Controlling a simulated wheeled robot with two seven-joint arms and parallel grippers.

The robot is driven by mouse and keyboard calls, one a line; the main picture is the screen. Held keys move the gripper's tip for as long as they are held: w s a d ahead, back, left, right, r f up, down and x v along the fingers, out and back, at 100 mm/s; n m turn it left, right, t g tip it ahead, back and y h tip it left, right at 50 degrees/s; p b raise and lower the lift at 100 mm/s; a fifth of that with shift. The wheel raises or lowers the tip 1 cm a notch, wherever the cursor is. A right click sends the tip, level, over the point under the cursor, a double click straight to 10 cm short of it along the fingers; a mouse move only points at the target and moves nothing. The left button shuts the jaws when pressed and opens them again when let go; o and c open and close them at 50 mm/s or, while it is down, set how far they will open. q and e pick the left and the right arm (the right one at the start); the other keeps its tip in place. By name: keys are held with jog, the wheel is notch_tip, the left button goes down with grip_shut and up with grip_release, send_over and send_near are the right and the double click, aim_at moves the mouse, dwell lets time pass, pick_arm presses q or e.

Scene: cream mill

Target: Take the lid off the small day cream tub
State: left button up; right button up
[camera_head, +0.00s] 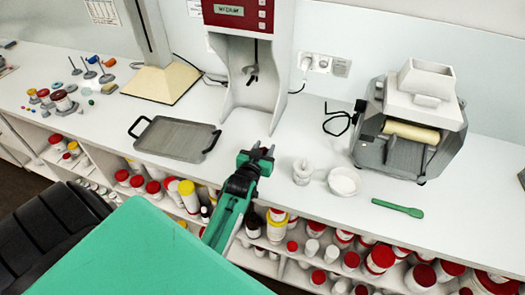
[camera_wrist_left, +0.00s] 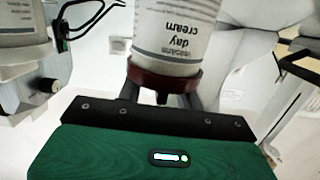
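The day cream tub (camera_wrist_left: 175,35) is large in the left wrist view, which sees it upside down, with its label facing the camera. Its dark red lid (camera_wrist_left: 165,82) is on it, towards the gripper. My left gripper (camera_wrist_left: 163,97) has its dark fingers apart by about the lid's width, right at the lid. Their ends are partly hidden, so I cannot tell whether they touch or grip it. In the head view the left gripper (camera_head: 260,152) is over the counter's front part, and I cannot make out the tub there. My right gripper is not in view.
On the counter (camera_head: 315,215), a grey tray (camera_head: 175,139) lies left of the gripper. A white pot (camera_head: 302,172), a white dish (camera_head: 343,181) and a green spatula (camera_head: 398,208) are to the right. A roller mill (camera_head: 405,120) and a red-fronted machine (camera_head: 250,60) stand behind.

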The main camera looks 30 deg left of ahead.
pick_arm(q)
jog(key=shift+w, duration=0.35)
jog(key=shift+c, duration=0.3)
grip_shut()
jog(key=shift+r, duration=0.1)
